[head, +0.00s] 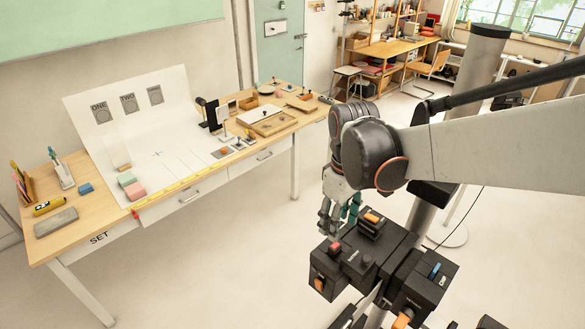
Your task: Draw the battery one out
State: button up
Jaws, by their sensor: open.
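A cluster of black box-shaped units (375,257) stands at the lower middle right, with orange, red and blue parts on it. Small markings on the units are too small to read, and I cannot tell which one is the battery. My gripper (337,212) hangs just above and behind the left side of this cluster, pointing down. It is open, and nothing shows between its fingers. Some of its fingers are partly hidden by the black units, so I cannot tell whether they touch.
A wooden table (60,233) at the left holds a curved white backdrop (150,150) with cards, blocks and small props. A yellow tape strip (185,182) runs along its front. A desk (398,47) and chair (437,64) stand at the back. Floor between is clear.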

aim_at(335, 245)
notch_tip(335, 245, down, 9)
jog(key=shift+r, duration=0.1)
dwell(0.3)
jog(key=shift+s, duration=0.1)
grip_shut()
